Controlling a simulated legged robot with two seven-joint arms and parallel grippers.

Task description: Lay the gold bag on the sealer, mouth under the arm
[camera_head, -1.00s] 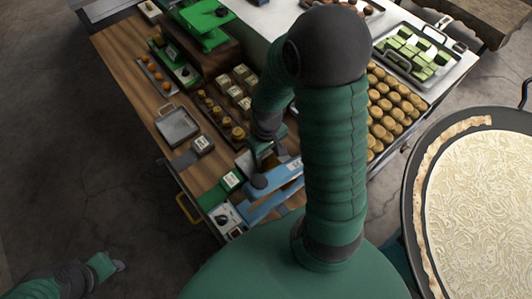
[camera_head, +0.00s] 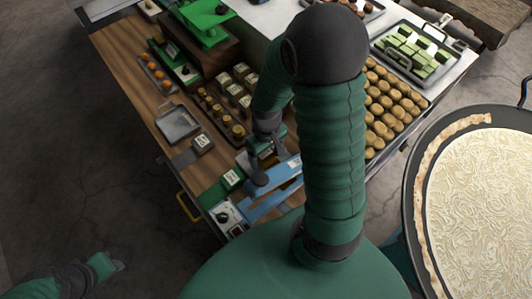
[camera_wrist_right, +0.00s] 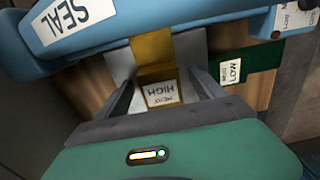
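The blue sealer (camera_head: 262,202) stands at the front edge of the wooden table. In the right wrist view its blue arm, marked SEAL (camera_wrist_right: 75,20), crosses the top. A gold bag (camera_wrist_right: 153,52) with a white HEAT HIGH label (camera_wrist_right: 162,94) shows just below that arm, its upper end meeting the arm's edge; whether it passes under cannot be told. My right gripper (camera_wrist_right: 160,78) has its dark fingers apart, one on each side of the bag. In the head view my right gripper (camera_head: 266,150) is behind the sealer and the bag is hidden. My left gripper (camera_head: 117,265) is low at the left, far from the table.
A green piece with a LOW label (camera_wrist_right: 232,70) lies beside the sealer. A large pan (camera_head: 480,190) is at the right.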

